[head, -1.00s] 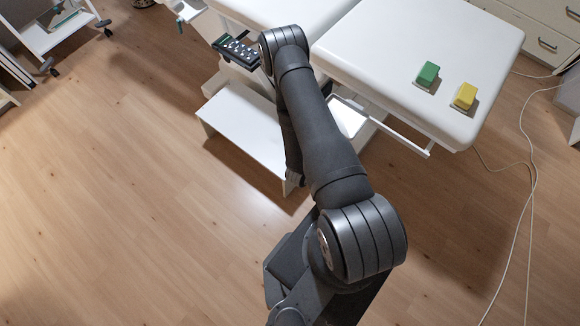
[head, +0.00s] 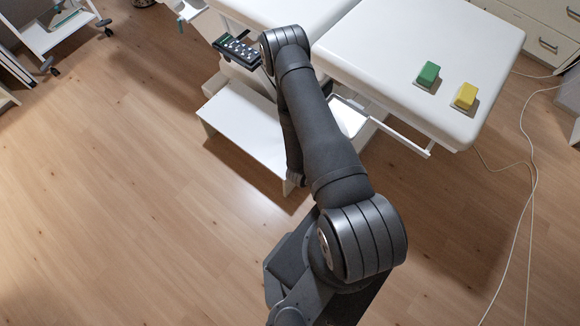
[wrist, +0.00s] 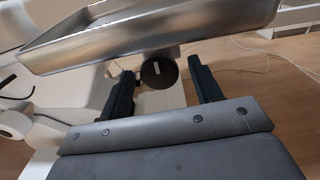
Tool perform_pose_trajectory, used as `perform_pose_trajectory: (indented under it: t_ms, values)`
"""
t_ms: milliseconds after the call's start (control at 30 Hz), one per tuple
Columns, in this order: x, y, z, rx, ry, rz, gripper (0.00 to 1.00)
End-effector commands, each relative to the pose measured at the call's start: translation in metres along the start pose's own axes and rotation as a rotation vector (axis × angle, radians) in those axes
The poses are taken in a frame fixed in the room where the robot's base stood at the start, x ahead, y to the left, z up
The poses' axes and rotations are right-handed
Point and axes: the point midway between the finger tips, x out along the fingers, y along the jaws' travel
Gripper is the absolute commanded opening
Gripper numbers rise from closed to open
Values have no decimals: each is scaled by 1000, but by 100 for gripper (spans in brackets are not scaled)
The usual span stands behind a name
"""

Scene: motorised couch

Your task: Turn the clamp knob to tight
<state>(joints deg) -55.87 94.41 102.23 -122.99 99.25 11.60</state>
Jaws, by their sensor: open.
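The clamp knob (wrist: 152,76) is a dark round knob with a short pale mark on its face, in the upper middle of the wrist view. It sits just under the edge of a shiny metal tray-like part (wrist: 120,46). My gripper (wrist: 161,67) is open, with one dark finger to the left of the knob and one to the right. Gaps show between the knob and both fingers in the picture; I cannot tell the depth between them. In the head view my own arm hides the knob and the gripper.
The white couch (head: 390,50) carries a green block (head: 428,73) and a yellow block (head: 466,95). A dark keypad handset (head: 238,51) is at the couch's near left edge. A white step (head: 240,125) and a side rail (head: 400,136) stand near my arm. Cables (head: 528,200) lie on the floor at right.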

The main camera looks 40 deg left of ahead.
Motion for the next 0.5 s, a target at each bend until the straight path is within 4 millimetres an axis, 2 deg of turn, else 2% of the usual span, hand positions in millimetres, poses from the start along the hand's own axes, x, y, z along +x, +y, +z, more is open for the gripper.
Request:
perform_pose_trajectory:
  t_ms: [33, 200, 500]
  values:
    - [0, 0, 0, -44, 0, 0, 59]
    - [-29, 1, -1, -41, 2, 6, 59]
    - [-69, 2, 0, -37, 1, 6, 59]
